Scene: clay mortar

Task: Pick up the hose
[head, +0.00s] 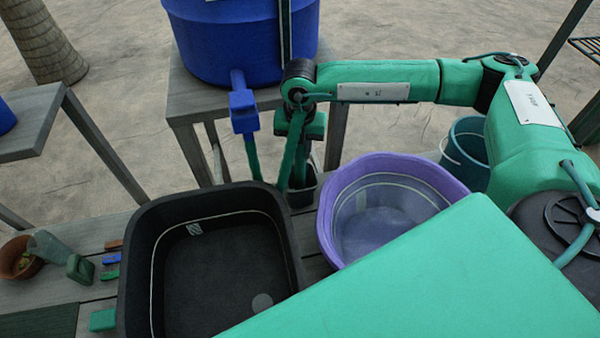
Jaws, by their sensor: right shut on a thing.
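The hose (252,157) is a thin dark green strip hanging below the blue tap (243,108) of a blue barrel (240,45). Its lower part goes out of sight behind the black tub (140,262). My right gripper (296,150) points down just right of the tap, above a small dark pot (302,194). It is shut on the hose; its own green parts and the hose look alike there, so the exact grip point is hard to see. My left gripper is not in view.
A purple basin (455,187) stands right of the black tub, with a teal bucket (470,150) behind it. Small coloured pieces and a terracotta pot (14,262) lie at the left. The barrel stands on a grey wooden table (195,108).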

